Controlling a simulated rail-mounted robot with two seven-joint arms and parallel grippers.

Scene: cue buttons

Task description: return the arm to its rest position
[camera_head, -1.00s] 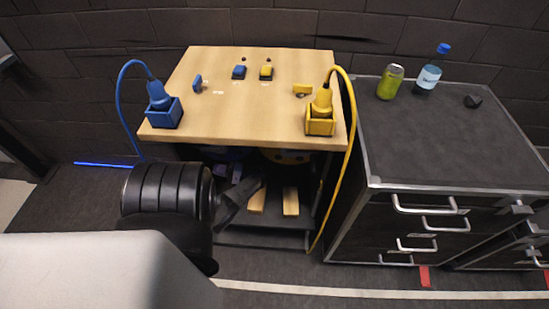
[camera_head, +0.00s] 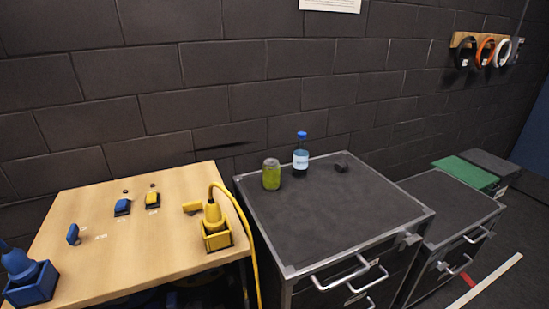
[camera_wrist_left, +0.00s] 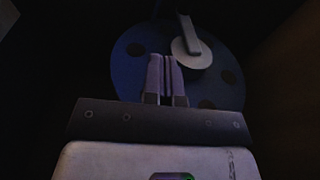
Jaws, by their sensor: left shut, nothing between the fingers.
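My left gripper (camera_wrist_left: 166,78) shows in the left wrist view, its two fingers pressed together with nothing between them. Behind the fingers is a dark blue disc (camera_wrist_left: 128,62) with round holes and a pale hub, in a dim space; I cannot tell whether the fingers touch it. Neither arm shows in the head view now. The wooden table (camera_head: 135,250) at left bears a blue button (camera_head: 122,207) and a yellow button (camera_head: 152,200). A blue plug in a blue box (camera_head: 30,285) stands at its left, a yellow plug in a yellow box (camera_head: 216,238) at its right.
A dark drawer cabinet (camera_head: 330,225) stands right of the table, bearing a green can (camera_head: 271,175), a blue-capped bottle (camera_head: 300,160) and a small dark object (camera_head: 341,167). A second cabinet (camera_head: 450,210) is farther right. Coloured rings (camera_head: 485,52) hang on the wall.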

